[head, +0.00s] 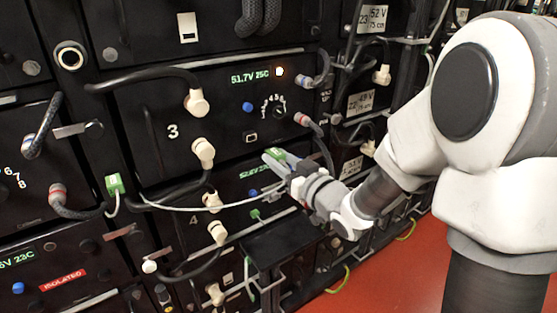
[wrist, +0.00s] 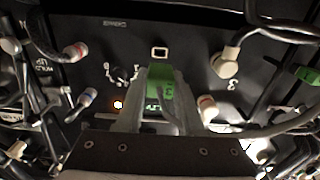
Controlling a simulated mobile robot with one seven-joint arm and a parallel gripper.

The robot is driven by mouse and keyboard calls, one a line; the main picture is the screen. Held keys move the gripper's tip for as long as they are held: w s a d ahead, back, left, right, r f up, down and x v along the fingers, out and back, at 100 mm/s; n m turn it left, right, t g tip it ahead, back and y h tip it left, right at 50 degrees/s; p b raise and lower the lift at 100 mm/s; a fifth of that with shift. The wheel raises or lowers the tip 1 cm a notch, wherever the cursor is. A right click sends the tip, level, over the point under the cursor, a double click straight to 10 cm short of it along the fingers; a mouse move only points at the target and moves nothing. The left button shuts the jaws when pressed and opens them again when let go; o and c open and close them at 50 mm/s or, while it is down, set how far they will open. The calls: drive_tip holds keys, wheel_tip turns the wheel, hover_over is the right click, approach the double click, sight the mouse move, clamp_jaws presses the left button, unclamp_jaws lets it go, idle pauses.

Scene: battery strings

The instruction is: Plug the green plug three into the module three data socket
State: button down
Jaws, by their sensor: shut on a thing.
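My gripper (head: 275,163) is shut on a green plug (head: 276,153), which has a thin pale cable. In the wrist view the plug (wrist: 160,88) sits between the two grey fingers (wrist: 161,76). The module three data socket (head: 251,138) is a small square port with a light rim on the black panel marked 3. In the wrist view the socket (wrist: 160,52) lies straight ahead of the plug's front end, with a gap between them in the picture. In the head view the plug is below and right of the socket. The plug's front face is hidden.
Another green plug (head: 114,185) hangs at the left, and one (head: 255,214) sits below on module four. Cream connectors (head: 197,103) with black cables stand out left of the socket. A red-ringed connector (head: 302,119) and a knob (head: 279,112) are close on the right.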

drive_tip(key=shift+b+x, duration=0.45)
drive_tip(key=shift+x, duration=2.5)
drive_tip(key=shift+b, duration=0.7)
drive_tip(key=shift+b+x, duration=0.35)
drive_tip(key=shift+x, duration=1.1)
drive_tip(key=shift+c, duration=2.2)
unclamp_jaws()
